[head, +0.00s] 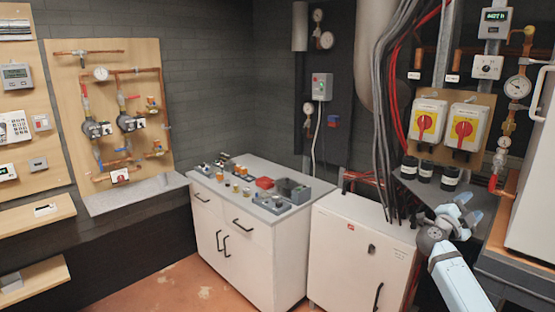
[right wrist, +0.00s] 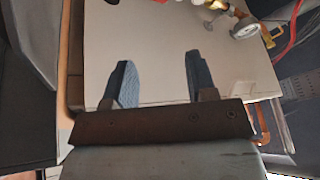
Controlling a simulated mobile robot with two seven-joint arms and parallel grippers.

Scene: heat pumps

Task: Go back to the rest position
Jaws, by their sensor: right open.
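My right gripper (head: 462,212) is at the lower right of the head view, in front of the dark shelf below the yellow and red switches. In the right wrist view its two blue-grey fingers (right wrist: 158,80) stand well apart with nothing between them. A pale flat panel fills the view behind the fingers. My left gripper does not show in either view.
A white cabinet (head: 352,252) stands just left of my right arm. A drawer unit (head: 243,243) with small parts on top is left of it. A large white unit (head: 538,190) and pipes crowd the right edge. The floor (head: 185,290) at lower left is clear.

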